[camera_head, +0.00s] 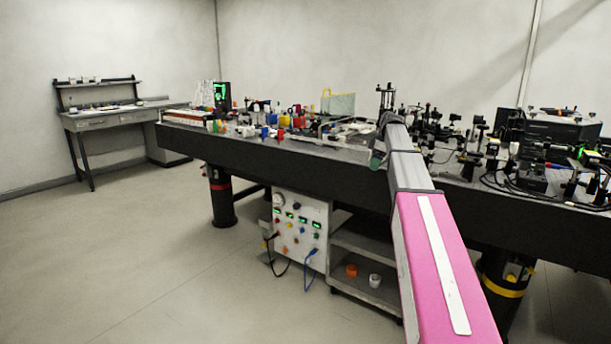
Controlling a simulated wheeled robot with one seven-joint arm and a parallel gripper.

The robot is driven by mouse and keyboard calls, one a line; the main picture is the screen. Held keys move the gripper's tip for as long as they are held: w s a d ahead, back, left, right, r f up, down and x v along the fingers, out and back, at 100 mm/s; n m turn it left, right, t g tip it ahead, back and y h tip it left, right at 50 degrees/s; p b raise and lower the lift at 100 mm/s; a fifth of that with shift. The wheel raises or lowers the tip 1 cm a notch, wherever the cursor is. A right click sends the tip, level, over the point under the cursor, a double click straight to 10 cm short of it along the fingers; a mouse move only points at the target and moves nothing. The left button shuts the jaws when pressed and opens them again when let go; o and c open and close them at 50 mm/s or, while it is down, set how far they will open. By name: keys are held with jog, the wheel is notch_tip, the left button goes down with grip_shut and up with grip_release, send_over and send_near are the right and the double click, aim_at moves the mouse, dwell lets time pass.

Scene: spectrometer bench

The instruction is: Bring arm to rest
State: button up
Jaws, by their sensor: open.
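My arm reaches from the bottom right up to the near edge of the optical bench (300,165), with a pink link and a grey link in line. My gripper (377,158) is at the far end of the arm, small and partly hidden by my own links, just by the bench's front edge. It is open, and I see nothing held in it. I cannot tell its exact gap from the bench edge.
Dense optics and black cables (515,185) cover the bench on the right. Coloured small parts (265,131) stand on its left half. A white control box (298,230) and a shelf (365,245) are below. A side desk (105,120) stands at the back left. The left floor is clear.

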jog(key=s+a+f+m+h, duration=0.1)
jog(key=s+a+f+m, duration=0.2)
jog(key=s+f, duration=0.8)
jog(key=s+a+f+m+h, duration=0.1)
jog(key=s+a+f+m, duration=0.1)
jog(key=s+f+m, duration=0.5)
jog(key=s+a+f+m+h, duration=0.1)
jog(key=s+a+f+m, duration=0.2)
jog(key=s+f, duration=1.3)
notch_tip(320, 180, down, 3)
jog(key=shift+s+a+f+m+h, duration=0.1)
jog(key=shift+s+a+m+h, duration=0.25)
jog(key=shift+m, duration=0.75)
